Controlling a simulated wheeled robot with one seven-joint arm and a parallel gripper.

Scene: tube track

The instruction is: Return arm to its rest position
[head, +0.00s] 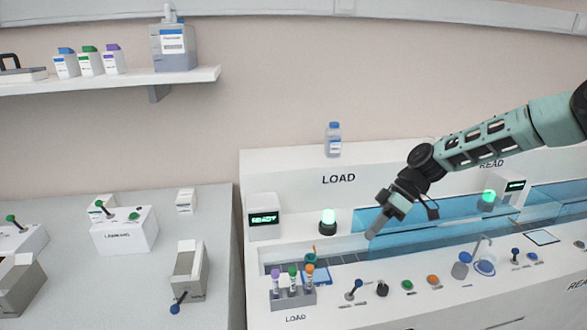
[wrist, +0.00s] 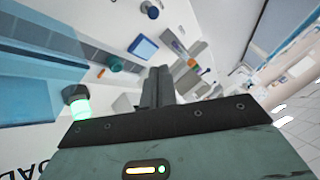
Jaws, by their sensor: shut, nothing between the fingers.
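My arm reaches in from the right edge of the head view. My gripper (head: 372,234) hangs over the front of the tube track machine (head: 285,181), above its blue channel. The fingers are together with nothing between them. In the wrist view my gripper (wrist: 156,72) also shows its two dark fingers side by side and shut. No object touches the fingers in either view.
A rack (head: 293,299) with several capped tubes stands at the machine's front left, near knobs and buttons. Green lamps (head: 328,222) and a READY display (head: 264,219) are lit. A bottle (head: 333,139) stands on the machine's top. A grey bench (head: 215,235) with boxes is at left.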

